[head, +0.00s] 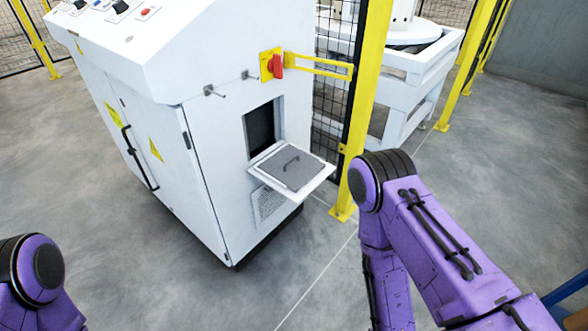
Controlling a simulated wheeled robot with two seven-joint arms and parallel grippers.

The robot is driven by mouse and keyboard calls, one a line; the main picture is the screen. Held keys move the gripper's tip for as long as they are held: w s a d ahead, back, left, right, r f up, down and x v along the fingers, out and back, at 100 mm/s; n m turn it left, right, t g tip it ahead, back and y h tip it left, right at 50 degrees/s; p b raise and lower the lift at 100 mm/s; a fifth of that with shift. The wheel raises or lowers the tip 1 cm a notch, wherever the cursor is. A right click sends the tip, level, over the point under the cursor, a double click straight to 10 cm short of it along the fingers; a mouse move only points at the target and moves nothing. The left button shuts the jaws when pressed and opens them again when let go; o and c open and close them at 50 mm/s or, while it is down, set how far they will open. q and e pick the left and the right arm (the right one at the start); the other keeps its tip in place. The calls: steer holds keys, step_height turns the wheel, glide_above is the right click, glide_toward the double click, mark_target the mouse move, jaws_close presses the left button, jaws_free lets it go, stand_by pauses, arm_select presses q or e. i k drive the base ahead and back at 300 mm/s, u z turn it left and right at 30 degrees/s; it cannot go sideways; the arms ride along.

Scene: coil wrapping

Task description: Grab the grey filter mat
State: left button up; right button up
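The grey filter mat (301,174) is a flat, square, dark grey pad. It lies on a white fold-down flap (316,185) on the side of the white cabinet. Behind the flap is a dark rectangular opening (260,129) in the cabinet. Purple links of my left arm show at the lower left and purple links of my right arm at the right. Neither gripper is in the view, and nothing of mine touches the mat.
A yellow post (362,110) with black mesh fencing stands close to the right of the flap. The grey floor (290,270) in front is clear.

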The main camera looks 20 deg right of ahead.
mark_target(292, 167)
steer(key=k, duration=0.45)
steer(key=z, duration=1.85)
steer(key=i, duration=2.15)
steer(key=u, duration=2.3)
steer(key=k, duration=0.2)
steer(key=i, duration=0.45)
steer(key=u, duration=0.05)
